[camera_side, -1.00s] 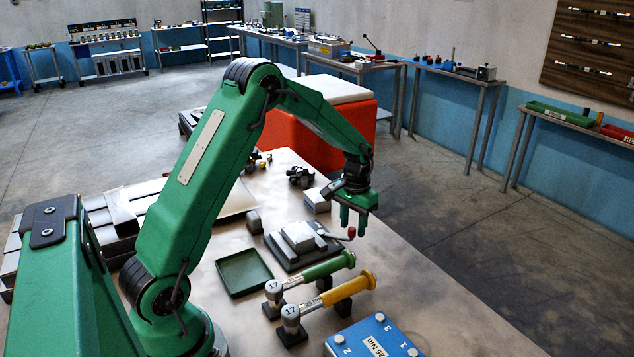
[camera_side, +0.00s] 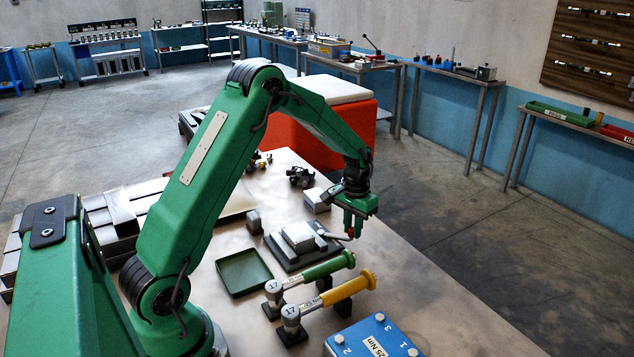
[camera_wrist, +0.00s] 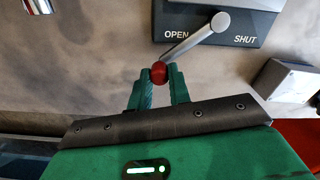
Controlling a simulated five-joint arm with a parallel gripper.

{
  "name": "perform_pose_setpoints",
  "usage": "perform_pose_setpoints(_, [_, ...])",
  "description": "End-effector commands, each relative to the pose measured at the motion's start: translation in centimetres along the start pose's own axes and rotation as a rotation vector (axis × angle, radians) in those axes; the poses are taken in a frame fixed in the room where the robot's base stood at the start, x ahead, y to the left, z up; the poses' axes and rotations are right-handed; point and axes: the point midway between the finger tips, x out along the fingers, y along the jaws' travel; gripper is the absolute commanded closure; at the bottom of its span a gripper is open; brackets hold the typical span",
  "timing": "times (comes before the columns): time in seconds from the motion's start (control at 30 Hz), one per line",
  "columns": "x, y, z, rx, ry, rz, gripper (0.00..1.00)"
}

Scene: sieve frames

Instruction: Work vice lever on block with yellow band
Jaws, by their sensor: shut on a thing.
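The vice (camera_side: 283,257) is a dark base plate with pale grey jaw blocks on the table in the side view. Its lever is a grey rod (camera_wrist: 190,43) with a red ball knob (camera_wrist: 159,70) at the end. My gripper (camera_wrist: 159,76) is shut on the red knob, one green finger on each side. In the side view my gripper (camera_side: 352,230) is low at the vice's right edge. In the wrist view the base plate (camera_wrist: 240,31) reads OPEN and SHUT, and the rod slants down towards the OPEN side. I cannot make out a yellow band on any block.
A green tray (camera_side: 243,272) lies left of the vice. Torque tools with green (camera_side: 328,267) and yellow (camera_side: 345,288) handles lie just in front, near my gripper. A blue box (camera_side: 372,341) is nearer the camera. A grey block (camera_side: 316,200) stands behind.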

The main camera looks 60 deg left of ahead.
Motion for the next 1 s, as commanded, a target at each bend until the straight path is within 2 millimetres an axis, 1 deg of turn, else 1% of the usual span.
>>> perform_pose_setpoints(0.27, [0.0,-0.3,-0.6,-0.076,0.001,0.000,1.00])
perform_pose_setpoints(0.47, [0.0,-1.0,-1.6,-0.199,0.002,0.000,1.00])
perform_pose_setpoints(0.67, [0.0,-1.9,-2.6,-0.369,0.002,0.000,1.00])
perform_pose_setpoints(1.0, [-0.1,-4.3,-4.2,-0.694,0.003,0.001,1.00])
